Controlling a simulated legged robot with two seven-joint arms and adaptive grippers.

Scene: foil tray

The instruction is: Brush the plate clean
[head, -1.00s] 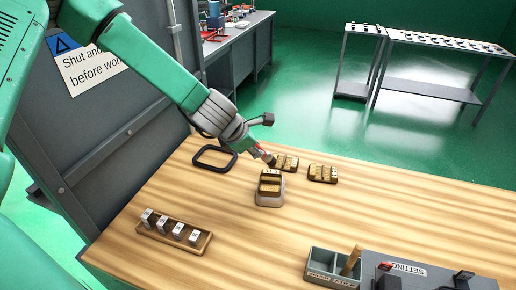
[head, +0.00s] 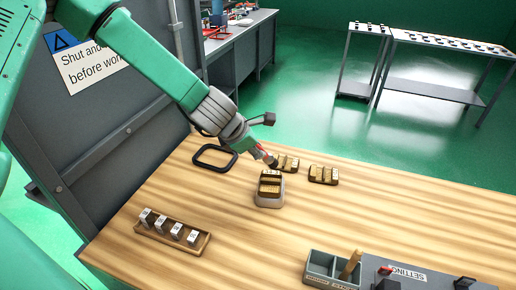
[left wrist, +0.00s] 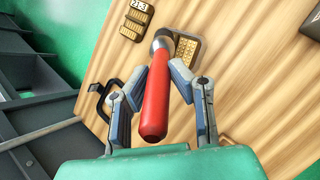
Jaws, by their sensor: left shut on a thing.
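My left gripper (left wrist: 166,88) is shut on a red-handled brush (left wrist: 156,105). In the left wrist view, the brush's dark head points away from me and overlaps the edge of a brass plate (left wrist: 189,48). I cannot tell whether it touches the plate. In the head view, my left gripper (head: 266,156) is low over the table, beside a plate with raised brass bars (head: 270,188) on a grey block. Two more brass-barred pieces (head: 288,164) (head: 323,174) lie behind it and to the right. My right gripper is not in view.
A wooden rack (head: 160,237) holds several metal blocks at the front left. A grey divided box (head: 322,265) and a grey settings board (head: 420,275) stand front right. The middle-right tabletop is clear.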

